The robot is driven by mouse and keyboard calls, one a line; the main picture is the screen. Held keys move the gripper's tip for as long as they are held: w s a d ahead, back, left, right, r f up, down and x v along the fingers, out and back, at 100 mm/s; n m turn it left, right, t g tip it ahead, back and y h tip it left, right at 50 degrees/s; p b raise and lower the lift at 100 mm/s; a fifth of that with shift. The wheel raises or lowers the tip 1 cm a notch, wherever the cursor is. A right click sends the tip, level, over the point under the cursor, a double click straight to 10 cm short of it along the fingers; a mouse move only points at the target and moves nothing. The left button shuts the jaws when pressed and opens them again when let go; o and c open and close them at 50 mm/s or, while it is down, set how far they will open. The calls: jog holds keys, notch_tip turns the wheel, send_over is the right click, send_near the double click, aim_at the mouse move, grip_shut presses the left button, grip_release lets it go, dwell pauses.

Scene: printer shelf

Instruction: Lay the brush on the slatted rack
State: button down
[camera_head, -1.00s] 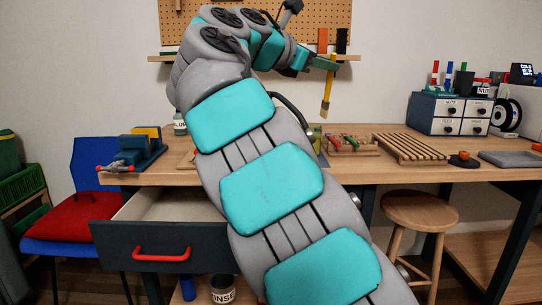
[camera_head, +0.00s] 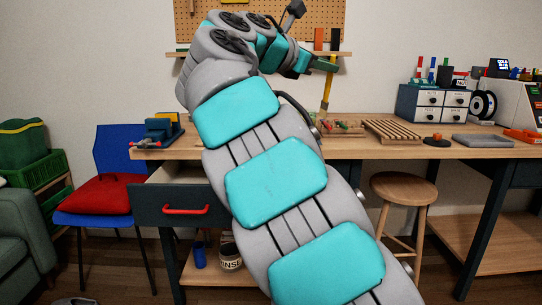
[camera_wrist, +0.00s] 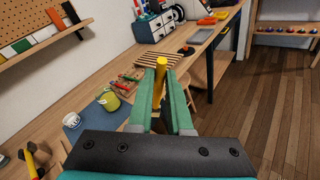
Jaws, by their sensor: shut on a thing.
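The brush (camera_head: 328,92) has a yellow handle and hangs roughly upright, darker end down, above the workbench. My gripper (camera_head: 326,65) is shut on it near its upper part. In the wrist view the round yellow handle end (camera_wrist: 161,63) stands between the green fingers of my gripper (camera_wrist: 161,85); its lower end is hidden. The slatted rack (camera_head: 393,130) is wooden and lies on the bench, right of the brush. In the wrist view the rack (camera_wrist: 147,60) shows beyond the fingers, partly behind the handle. No brush is on its slats.
A wooden holder with coloured tools (camera_head: 343,127) lies left of the rack. A wooden stool (camera_head: 403,188) stands before the bench. The wall shelf (camera_wrist: 40,52) is near my gripper.

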jog(key=w+a+f+n+t+y, duration=0.2)
jog(key=w+f+y, duration=0.1)
jog(key=w+f, duration=0.45)
jog(key=w+a+f+n+t+y, duration=0.25)
jog(key=w+f, duration=0.35)
jog(key=f, duration=0.3)
jog(key=w+a+f+n+y, duration=0.2)
jog(key=f+n+y, duration=0.1)
jog(key=f, duration=0.8)
jog(key=w+a+f+n+y, duration=0.1)
jog(key=a+f+n+y, duration=0.15)
jog(key=f, duration=0.85)
jog(key=s+d+f+y, duration=0.1)
jog(key=s+f, duration=0.1)
jog(key=f, duration=0.4)
jog(key=s+d+f+y, duration=0.2)
jog(key=f, duration=0.4)
jog(key=s+d+f+h, duration=0.2)
jog(key=s+d+f, duration=0.3)
jog(key=s+d, duration=0.3)
jog(key=shift+d+t, duration=0.45)
jog(key=shift+d, duration=0.15)
